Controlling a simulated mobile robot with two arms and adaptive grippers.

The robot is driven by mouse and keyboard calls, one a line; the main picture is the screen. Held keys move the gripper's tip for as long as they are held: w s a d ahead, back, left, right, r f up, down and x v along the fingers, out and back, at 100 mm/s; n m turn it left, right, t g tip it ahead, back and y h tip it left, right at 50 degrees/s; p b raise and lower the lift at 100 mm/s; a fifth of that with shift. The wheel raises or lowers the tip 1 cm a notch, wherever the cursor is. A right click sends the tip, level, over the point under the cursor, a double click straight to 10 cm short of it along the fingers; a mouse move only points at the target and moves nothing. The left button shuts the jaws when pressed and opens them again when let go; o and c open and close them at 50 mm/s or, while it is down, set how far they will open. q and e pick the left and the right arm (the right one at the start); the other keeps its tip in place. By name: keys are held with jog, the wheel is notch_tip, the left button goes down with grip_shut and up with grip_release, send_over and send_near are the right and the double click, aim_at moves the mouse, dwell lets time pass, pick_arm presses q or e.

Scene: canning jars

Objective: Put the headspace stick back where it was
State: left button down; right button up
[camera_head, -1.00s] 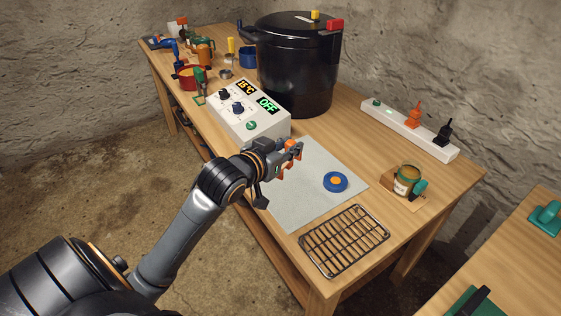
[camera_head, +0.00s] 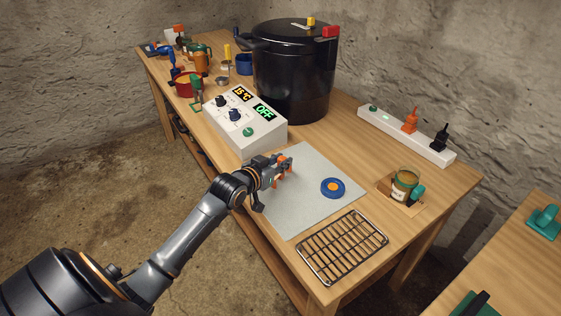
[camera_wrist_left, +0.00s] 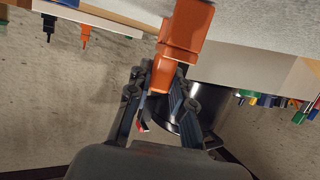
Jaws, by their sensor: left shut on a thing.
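My left gripper (camera_head: 280,172) is over the left part of the grey mat (camera_head: 305,215), in front of the control box. It is shut on an orange, block-like piece, which I take to be the headspace stick (camera_wrist_left: 184,36). In the left wrist view, the piece sits between the fingers of the gripper (camera_wrist_left: 160,85) and sticks out past them. In the head view, only small orange parts show at the fingertips, and the rest of the stick is hidden. I cannot tell whether it touches the mat. My right gripper is not in view.
A blue ring with an orange centre (camera_head: 333,188) lies on the mat. A wire rack (camera_head: 342,247) is in front, and a filled jar (camera_head: 405,183) stands at right. The control box (camera_head: 245,122), black pot (camera_head: 293,75) and power strip (camera_head: 405,135) stand behind. Several tools crowd the far left end.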

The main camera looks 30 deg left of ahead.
pick_arm(q)
jog(key=shift+f, duration=0.15)
jog(key=c, duration=1.2)
grip_release()
jog(key=v, duration=1.2)
